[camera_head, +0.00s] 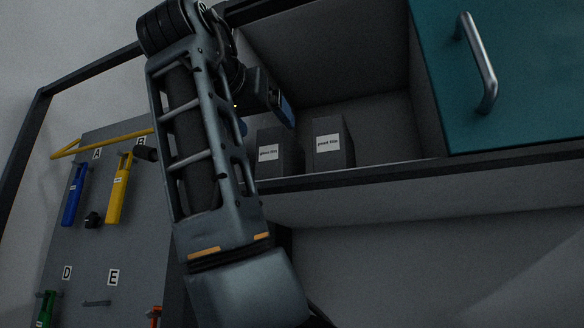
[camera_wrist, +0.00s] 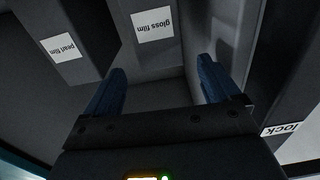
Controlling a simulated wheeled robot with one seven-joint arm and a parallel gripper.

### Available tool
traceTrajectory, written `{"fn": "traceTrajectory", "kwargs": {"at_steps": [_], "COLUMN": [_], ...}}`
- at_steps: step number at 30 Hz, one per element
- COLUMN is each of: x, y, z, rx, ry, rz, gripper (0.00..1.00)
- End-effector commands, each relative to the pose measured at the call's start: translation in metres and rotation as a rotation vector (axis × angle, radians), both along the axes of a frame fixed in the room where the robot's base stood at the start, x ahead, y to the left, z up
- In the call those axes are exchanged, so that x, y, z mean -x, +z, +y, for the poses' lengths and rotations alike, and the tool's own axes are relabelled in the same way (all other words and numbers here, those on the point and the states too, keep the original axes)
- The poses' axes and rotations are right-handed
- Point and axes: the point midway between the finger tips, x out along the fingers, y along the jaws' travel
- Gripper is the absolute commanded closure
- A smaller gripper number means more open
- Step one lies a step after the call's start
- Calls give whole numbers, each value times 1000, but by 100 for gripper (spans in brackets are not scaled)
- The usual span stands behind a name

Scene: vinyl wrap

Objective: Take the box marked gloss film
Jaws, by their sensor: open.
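The box marked gloss film (camera_head: 292,158) is dark grey with a white label and stands upright on the cabinet shelf, left of the pearl film box. The wrist view, upside down, shows the gloss film box (camera_wrist: 150,58) ahead of my gripper (camera_wrist: 160,85). The box lies between the lines of the two blue fingers, and no finger is visibly closed on it. In the head view my gripper (camera_head: 266,118) is just above and left of the box. My arm hides part of the shelf to its left.
A similar pearl film box (camera_head: 343,151) stands close to the right. A teal panel with a metal handle (camera_head: 480,65) covers the right side. The shelf's front edge (camera_head: 400,168) runs below the boxes. A label ending in "lock" (camera_wrist: 282,130) shows beside my gripper. Tools hang on a board (camera_head: 130,215) at left.

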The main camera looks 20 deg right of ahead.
Motion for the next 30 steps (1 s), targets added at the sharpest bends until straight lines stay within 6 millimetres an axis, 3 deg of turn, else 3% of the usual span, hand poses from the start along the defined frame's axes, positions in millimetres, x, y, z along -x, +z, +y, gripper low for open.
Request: {"fn": "traceTrajectory", "kwargs": {"at_steps": [14, 22, 30], "x": [-30, -58, -62], "y": [-1, -2, -5], "z": [-29, -53, -56], "rx": [2, 1, 1], "ry": [-14, -15, -12], "rz": [22, 21, 20], "gripper": [11, 11, 11]}}
